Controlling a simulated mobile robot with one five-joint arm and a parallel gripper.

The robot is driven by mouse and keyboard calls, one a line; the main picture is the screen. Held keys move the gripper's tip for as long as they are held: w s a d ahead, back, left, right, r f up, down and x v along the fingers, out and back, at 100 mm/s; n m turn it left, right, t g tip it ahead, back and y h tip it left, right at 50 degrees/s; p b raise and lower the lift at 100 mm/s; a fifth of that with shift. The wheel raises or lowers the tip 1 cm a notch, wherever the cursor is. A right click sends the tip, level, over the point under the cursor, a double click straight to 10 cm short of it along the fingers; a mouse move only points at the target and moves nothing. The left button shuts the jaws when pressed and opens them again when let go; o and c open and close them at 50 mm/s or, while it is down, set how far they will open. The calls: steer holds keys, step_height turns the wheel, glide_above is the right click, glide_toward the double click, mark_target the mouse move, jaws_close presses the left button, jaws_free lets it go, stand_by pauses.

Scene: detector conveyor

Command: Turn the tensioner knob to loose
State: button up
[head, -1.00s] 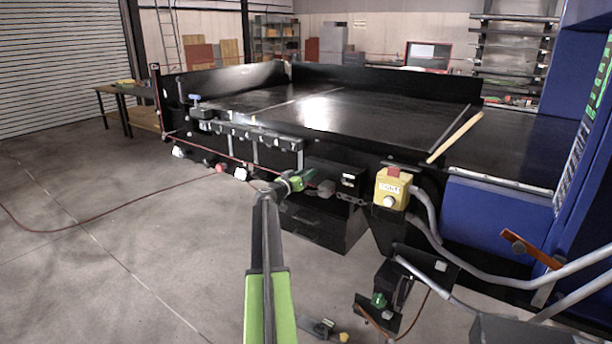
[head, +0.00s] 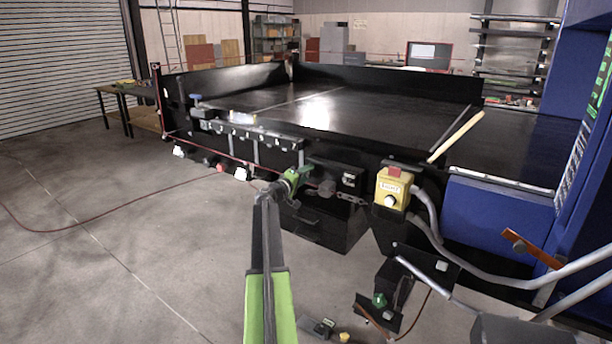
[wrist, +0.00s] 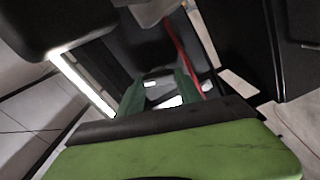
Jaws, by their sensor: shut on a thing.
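My gripper (head: 299,174) is at the front side of the black conveyor, just left of a small dark box on its frame. Its green fingers are closed around a small dark piece, which I take to be the tensioner knob; the fingers hide most of it in the head view. In the wrist view my gripper (wrist: 161,92) shows two dark green fingers, one on each side of a dark shape with light patches. The knob's pointer and any loose or tight marking cannot be read.
The black conveyor bed (head: 370,115) stretches behind my gripper. A yellow button box (head: 392,190) with a red top hangs to the right, with a chain (head: 350,198) beside it. A blue machine housing (head: 500,215) stands at the right. Open floor (head: 130,260) lies at the left.

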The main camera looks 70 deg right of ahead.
steer(key=shift+n, duration=1.9)
steer(key=o, duration=1.4)
steer(key=v, duration=1.7)
steer(key=shift+w+a, duration=0.1)
steer(key=shift+a, duration=0.1)
